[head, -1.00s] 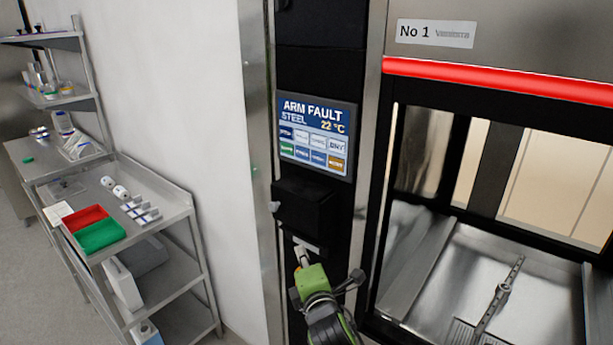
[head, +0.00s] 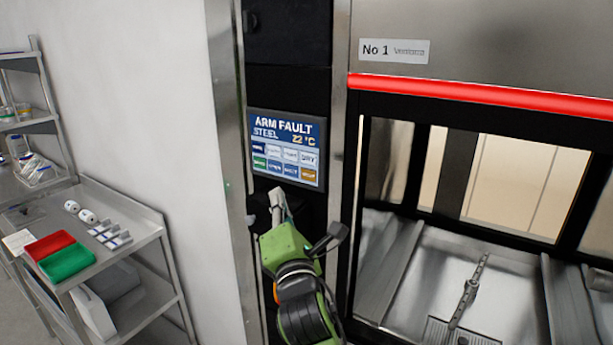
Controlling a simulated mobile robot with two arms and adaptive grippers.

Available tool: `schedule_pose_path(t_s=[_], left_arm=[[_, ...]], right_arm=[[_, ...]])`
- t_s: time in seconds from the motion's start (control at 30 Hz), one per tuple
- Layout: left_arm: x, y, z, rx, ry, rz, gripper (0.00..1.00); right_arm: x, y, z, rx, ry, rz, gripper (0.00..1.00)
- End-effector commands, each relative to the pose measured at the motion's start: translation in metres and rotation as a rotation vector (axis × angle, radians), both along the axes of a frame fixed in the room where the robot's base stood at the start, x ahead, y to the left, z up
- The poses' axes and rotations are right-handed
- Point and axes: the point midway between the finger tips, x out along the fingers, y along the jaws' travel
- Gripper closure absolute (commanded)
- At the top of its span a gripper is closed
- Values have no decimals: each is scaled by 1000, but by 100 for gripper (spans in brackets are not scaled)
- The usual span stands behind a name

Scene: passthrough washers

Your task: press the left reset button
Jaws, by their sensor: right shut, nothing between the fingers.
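The washer's control screen (head: 286,147) sits on the black panel and reads "ARM FAULT", "STEEL" and "22 °C" above two rows of coloured tiles. My right gripper (head: 278,194), green with pale fingers, is shut and empty just below the screen's lower left edge. It points up in front of the black box on the panel and hides much of it. I cannot tell whether the fingertips touch anything. No part labelled as a reset button can be made out. My left gripper is not in view.
The washer marked "No 1" (head: 395,50) has a red light bar (head: 480,98) above its open, empty-looking chamber with a spray arm (head: 467,292). A steel cart (head: 150,235) at left bears a red tray (head: 50,247) and a green tray (head: 66,264).

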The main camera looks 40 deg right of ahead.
Motion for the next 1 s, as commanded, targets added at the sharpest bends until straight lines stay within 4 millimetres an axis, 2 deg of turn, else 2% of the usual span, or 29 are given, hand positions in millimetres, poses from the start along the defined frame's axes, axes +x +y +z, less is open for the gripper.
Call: schedule_pose_path(t_s=[0.23, 0.6, 0.7, 1.0], left_arm=[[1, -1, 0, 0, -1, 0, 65], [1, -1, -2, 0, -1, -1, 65], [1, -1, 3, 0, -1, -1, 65], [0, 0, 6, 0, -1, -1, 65]], right_arm=[[4, -9, -1, -1, 2, 0, 100], [23, -56, -1, -2, 0, -1, 100], [28, -66, 0, -1, 3, 1, 100], [34, -81, 0, 1, 0, 1, 100]])
